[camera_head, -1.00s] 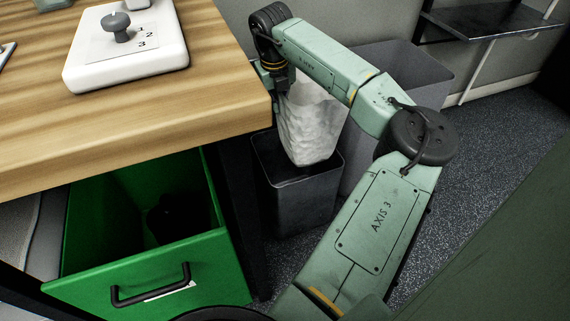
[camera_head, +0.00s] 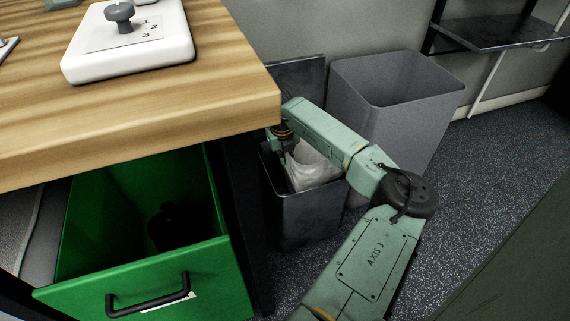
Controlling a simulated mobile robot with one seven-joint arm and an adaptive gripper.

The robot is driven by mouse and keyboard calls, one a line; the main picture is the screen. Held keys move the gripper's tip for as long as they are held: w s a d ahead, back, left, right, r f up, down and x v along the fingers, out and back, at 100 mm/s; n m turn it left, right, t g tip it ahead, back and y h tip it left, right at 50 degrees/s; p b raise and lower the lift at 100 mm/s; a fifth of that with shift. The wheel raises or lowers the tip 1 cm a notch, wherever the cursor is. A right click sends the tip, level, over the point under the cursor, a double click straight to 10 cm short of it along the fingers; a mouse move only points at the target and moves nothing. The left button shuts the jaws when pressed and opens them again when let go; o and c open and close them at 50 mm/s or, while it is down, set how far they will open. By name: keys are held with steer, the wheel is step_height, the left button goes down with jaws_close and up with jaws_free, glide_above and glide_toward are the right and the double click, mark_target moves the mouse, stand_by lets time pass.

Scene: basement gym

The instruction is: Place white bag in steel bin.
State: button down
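The white bag (camera_head: 312,170) is down inside the mouth of the dark steel bin (camera_head: 308,215), with its upper part showing above the front rim. My gripper (camera_head: 287,158) is at the bin's left side, at the top of the bag. Its fingers are mostly hidden by my wrist and the table corner, so I cannot see whether they are closed on the bag. My forearm crosses above the bin and hides part of the bag's right side.
A larger grey bin (camera_head: 395,105) stands behind and to the right. The wooden table (camera_head: 180,120) overhangs at the left, its corner close to my wrist. An open green drawer (camera_head: 150,275) juts out below. Speckled floor (camera_head: 480,180) is clear at the right.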

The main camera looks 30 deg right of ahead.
mark_target(285, 166)
steer(key=shift+f, duration=1.4)
steer(key=shift+f+b, duration=0.4)
steer(key=shift+f, duration=0.2)
steer(key=c, duration=1.8)
jaws_free()
step_height(285, 166, up, 13)
steer(key=s+a+p, duration=0.1)
steer(key=p, duration=0.1)
steer(key=shift+s+a, duration=0.2)
steer(key=shift+a, duration=0.1)
